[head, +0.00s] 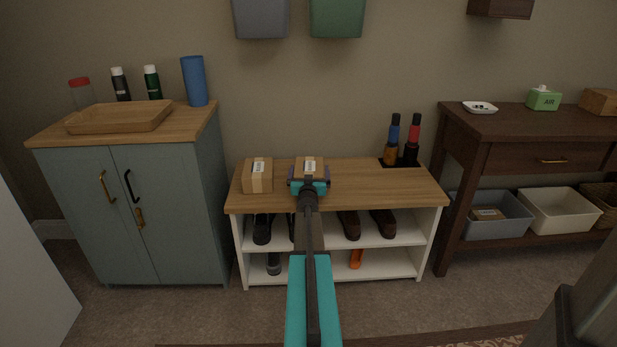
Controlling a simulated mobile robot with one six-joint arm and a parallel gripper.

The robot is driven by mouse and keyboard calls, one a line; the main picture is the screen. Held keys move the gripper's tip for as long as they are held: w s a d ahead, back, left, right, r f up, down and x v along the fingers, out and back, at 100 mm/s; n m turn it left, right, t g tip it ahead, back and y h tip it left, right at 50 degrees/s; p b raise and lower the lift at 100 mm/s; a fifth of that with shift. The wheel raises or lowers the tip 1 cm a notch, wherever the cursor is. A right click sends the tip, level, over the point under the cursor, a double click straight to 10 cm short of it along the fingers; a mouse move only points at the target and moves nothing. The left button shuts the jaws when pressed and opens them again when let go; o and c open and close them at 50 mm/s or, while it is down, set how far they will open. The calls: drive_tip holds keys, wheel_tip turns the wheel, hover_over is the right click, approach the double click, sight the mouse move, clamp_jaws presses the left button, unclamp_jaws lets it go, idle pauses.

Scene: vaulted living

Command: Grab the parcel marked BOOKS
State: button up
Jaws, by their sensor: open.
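Two small brown cardboard parcels sit on the wooden top of the shoe bench (375,186). The left parcel (258,176) stands clear, with a pale label on its top. The other parcel (303,162) is to its right, and my gripper hides much of it. The lettering on both is too small to read, so I cannot tell which is marked BOOKS. My gripper (309,181) is open at this right parcel, in front of or over it. I cannot tell whether it touches it.
A blue-grey cabinet (155,210) flanks the left, and a dark console table (510,153) the right.

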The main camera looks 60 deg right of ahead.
idle(0.4)
drive_tip(key=shift+r, duration=0.1)
drive_tip(key=c, duration=1.2)
drive_tip(key=shift+r, duration=0.1)
drive_tip(key=shift+r+p, duration=0.8)
drive_tip(key=shift+r, duration=0.7)
drive_tip(key=shift+s+a+r, duration=0.15)
drive_tip(key=shift+a+r, duration=0.05)
drive_tip(key=shift+r, duration=0.05)
drive_tip(key=s+d+p+v, duration=0.1)
drive_tip(key=v, duration=0.6)
drive_tip(key=s+r+v, duration=0.1)
drive_tip(key=s+v, duration=0.1)
drive_tip(key=v, duration=0.6)
drive_tip(key=shift+d+p, duration=0.3)
drive_tip(key=shift+p, duration=0.05)
drive_tip(key=shift+r, duration=0.1)
